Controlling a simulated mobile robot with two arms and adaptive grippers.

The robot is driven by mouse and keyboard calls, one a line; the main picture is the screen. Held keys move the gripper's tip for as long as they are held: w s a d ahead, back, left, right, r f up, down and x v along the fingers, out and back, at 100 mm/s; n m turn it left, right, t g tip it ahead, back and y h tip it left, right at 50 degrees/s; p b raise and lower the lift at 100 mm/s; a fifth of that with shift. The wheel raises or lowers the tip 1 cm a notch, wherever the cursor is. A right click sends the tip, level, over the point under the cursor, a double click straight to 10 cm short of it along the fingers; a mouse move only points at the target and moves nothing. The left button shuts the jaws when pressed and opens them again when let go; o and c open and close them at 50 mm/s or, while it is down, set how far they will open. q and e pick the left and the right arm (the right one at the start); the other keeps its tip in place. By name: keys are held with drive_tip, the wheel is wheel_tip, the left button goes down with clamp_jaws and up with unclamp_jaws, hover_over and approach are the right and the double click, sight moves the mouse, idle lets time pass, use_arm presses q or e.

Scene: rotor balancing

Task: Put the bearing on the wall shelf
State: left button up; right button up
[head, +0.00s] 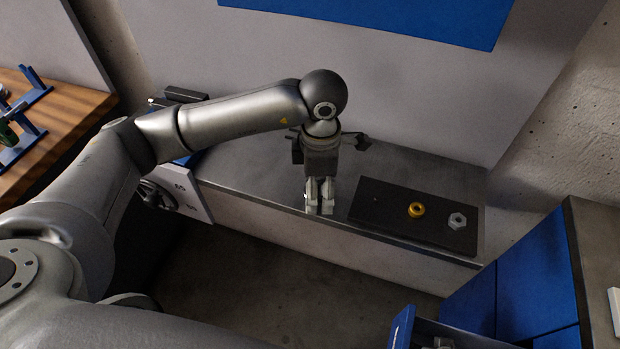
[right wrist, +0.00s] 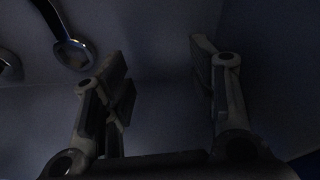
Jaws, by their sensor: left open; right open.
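A yellow ring (head: 416,209) lies on a dark mat (head: 390,211), with a grey hex nut (head: 457,220) to its right. I cannot tell whether the yellow ring is the bearing; no other bearing is clear. The mat lies on a grey metal ledge (head: 250,180) along the wall, possibly the wall shelf. My left gripper (head: 319,208) points down at the ledge, left of the mat, apart from the ring. It is open, with no object visible between its fingers. My right gripper (right wrist: 160,68) is open and empty in the right wrist view.
A blue drawer unit (head: 510,295) with a grey top stands at the right. A wooden bench (head: 60,115) with blue stands is at the far left. A blue panel (head: 390,15) hangs above. In the dark right wrist view, a shiny ring-ended tool (right wrist: 73,54) lies beyond the left finger.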

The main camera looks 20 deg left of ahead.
use_arm(q)
wheel_tip(320, 180, up, 12)
use_arm(e)
drive_tip(key=v, duration=1.2)
idle(0.9)
